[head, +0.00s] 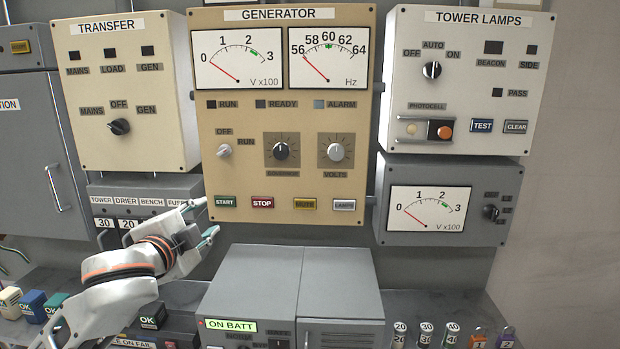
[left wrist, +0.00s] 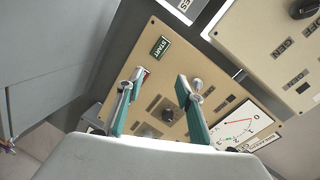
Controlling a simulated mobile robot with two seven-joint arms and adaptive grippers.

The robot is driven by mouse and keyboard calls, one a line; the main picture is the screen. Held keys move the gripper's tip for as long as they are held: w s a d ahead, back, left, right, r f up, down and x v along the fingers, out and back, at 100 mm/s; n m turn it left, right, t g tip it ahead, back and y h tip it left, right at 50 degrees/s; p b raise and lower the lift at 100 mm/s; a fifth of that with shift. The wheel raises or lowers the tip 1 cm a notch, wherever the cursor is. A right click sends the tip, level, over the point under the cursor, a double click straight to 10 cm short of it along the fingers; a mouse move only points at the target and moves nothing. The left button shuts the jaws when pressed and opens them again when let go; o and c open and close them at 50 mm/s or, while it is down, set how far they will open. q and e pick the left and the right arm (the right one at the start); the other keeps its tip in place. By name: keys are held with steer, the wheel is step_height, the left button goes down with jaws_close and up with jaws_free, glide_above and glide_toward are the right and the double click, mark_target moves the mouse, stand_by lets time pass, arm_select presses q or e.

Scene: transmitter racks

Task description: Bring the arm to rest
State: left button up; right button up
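My left arm comes in from the lower left in the head view. My left gripper (head: 209,217) is at the lower left edge of the beige GENERATOR panel (head: 290,115), close to the green START button (head: 226,202). Its two fingers are apart with nothing visible between them. In the left wrist view the open gripper (left wrist: 159,78) points at the panel, and the START button (left wrist: 160,47) shows above the fingertips. I cannot tell whether a fingertip touches the panel. My right gripper is not in view.
The TRANSFER box (head: 125,90) is above my left gripper, and a row of breakers (head: 130,207) is behind it. A grey cabinet (head: 290,295) marked ON BATT stands to its lower right. Small blocks (head: 32,305) and cylinders (head: 425,333) stand on the bench.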

arm_select(q)
steer(key=s+a+f+n+g+y, duration=0.15)
steer(key=s+f, duration=0.25)
steer(key=f, duration=0.4)
steer(key=s+a+f+n+g, duration=0.1)
steer(key=s+a+f, duration=0.1)
steer(key=s+f, duration=0.35)
steer(key=s+a+f+n+g+y, duration=0.1)
steer(key=s+a+f+n+g, duration=0.15)
steer(key=f, duration=0.65)
steer(key=s+a+f+n+g+y, duration=0.15)
steer(key=s+a+f, duration=0.25)
steer(key=s+f, duration=0.45)
steer(key=s+a+f+g+y, duration=0.1)
steer(key=s+a+f+g, duration=0.3)
steer(key=s, duration=0.7)
steer(key=w+d+f+n+t+h, duration=0.1)
steer(key=d+f+n+t+h, duration=0.2)
steer(key=d+f, duration=1.2)
step_height(320, 180, down, 2)
steer(key=t+h, duration=0.2)
steer(key=h, duration=0.1)
steer(key=shift+w+n, duration=0.15)
steer(key=shift+n, duration=0.1)
